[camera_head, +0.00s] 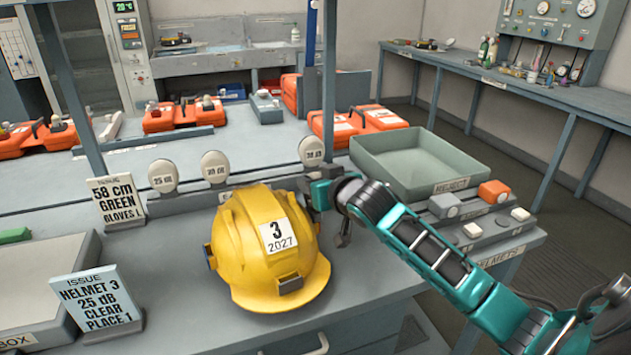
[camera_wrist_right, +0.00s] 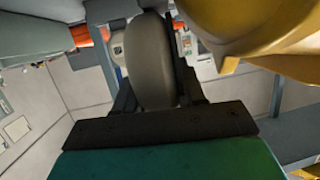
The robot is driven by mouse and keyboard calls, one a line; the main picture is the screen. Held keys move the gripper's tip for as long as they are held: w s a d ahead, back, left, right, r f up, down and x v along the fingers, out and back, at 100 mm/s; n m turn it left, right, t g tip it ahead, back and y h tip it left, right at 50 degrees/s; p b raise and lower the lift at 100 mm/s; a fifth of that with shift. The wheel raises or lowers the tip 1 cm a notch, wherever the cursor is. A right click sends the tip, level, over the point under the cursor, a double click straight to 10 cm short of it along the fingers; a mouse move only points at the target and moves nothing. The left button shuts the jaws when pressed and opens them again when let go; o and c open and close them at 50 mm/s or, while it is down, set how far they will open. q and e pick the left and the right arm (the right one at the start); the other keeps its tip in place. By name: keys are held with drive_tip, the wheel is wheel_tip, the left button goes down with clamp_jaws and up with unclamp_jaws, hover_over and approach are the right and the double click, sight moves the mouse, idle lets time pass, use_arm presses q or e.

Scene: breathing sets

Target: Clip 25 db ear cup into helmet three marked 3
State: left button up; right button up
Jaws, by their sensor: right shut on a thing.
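The yellow helmet (camera_head: 262,250), marked 3 and 2027, stands upright on the grey bench with a dark clip on its rim. My right gripper (camera_head: 318,194) is just right of the helmet, shut on a grey, rounded ear cup (camera_wrist_right: 151,62). The wrist view shows this cup edge-on between the fingers, with the helmet (camera_wrist_right: 262,35) close beside it. Its marking is hidden. Pale round ear cups stand behind the helmet: one marked 25 dB (camera_head: 162,176), one 30 dB (camera_head: 214,167), and one with an unclear label (camera_head: 312,152). My left gripper is out of view.
An issue card (camera_head: 97,301) reads helmet 3, 25 dB, clear, place 1. Another card (camera_head: 116,201) reads 58 cm green, gloves L. Orange cases (camera_head: 358,121) lie on the bench behind.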

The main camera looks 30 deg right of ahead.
drive_tip(key=shift+f, duration=0.15)
drive_tip(key=o, duration=1.3)
drive_tip(key=v, duration=1.3)
drive_tip(key=shift+a, duration=0.1)
